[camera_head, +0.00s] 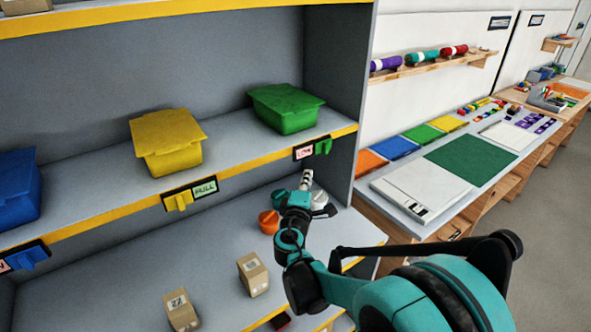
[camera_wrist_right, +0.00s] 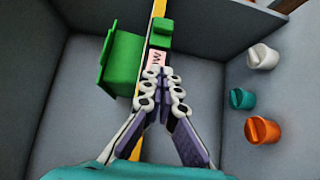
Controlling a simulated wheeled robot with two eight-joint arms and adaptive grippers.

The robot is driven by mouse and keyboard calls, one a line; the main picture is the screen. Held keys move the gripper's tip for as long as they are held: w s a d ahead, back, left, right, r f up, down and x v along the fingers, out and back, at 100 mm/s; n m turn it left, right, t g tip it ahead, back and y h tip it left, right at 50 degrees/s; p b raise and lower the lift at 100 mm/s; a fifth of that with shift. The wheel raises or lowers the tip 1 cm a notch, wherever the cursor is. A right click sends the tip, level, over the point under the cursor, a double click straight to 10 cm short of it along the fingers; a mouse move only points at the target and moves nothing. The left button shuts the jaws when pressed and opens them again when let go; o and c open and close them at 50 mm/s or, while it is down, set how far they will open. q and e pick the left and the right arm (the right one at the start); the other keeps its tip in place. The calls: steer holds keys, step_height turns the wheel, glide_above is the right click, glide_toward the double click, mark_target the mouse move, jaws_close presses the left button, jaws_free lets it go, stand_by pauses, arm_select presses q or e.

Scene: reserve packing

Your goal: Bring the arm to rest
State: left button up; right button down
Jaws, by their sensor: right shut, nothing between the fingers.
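My right arm reaches in from the lower right in the head view. Its gripper (camera_head: 306,178) is just below the front edge of the upper shelf, near a pink label (camera_head: 304,152) with a green tab (camera_head: 323,147). In the right wrist view the gripper's fingers (camera_wrist_right: 161,74) are together and hold nothing. The pink label (camera_wrist_right: 157,58) lies just beyond the fingertips there, and I cannot tell whether they touch it. My left gripper is not in view.
Blue (camera_head: 18,188), yellow (camera_head: 168,143) and green (camera_head: 286,107) bins stand on the upper shelf. Below, orange (camera_wrist_right: 262,130), teal (camera_wrist_right: 241,98) and white (camera_wrist_right: 262,57) pieces stand near the side wall. Cartons (camera_head: 253,275) stand on the lower shelf. A workbench (camera_head: 345,182) is at right.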

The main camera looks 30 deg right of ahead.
steer(key=s+a+f+m+g+y+b, duration=0.3)
steer(key=s+a+f+m+y+b, duration=0.2)
steer(key=s+a+f, duration=0.5)
steer(key=s+a+f+m+g+y+b, duration=0.3)
steer(key=s+a+f+m+y+b, duration=0.2)
steer(key=s+a+f, duration=0.5)
step_height(320, 180, down, 4)
steer(key=shift+s+a+f+y+b, duration=0.25)
steer(key=shift+s+y+b, duration=0.65)
steer(key=shift+b, duration=0.25)
steer(key=shift+w, duration=0.1)
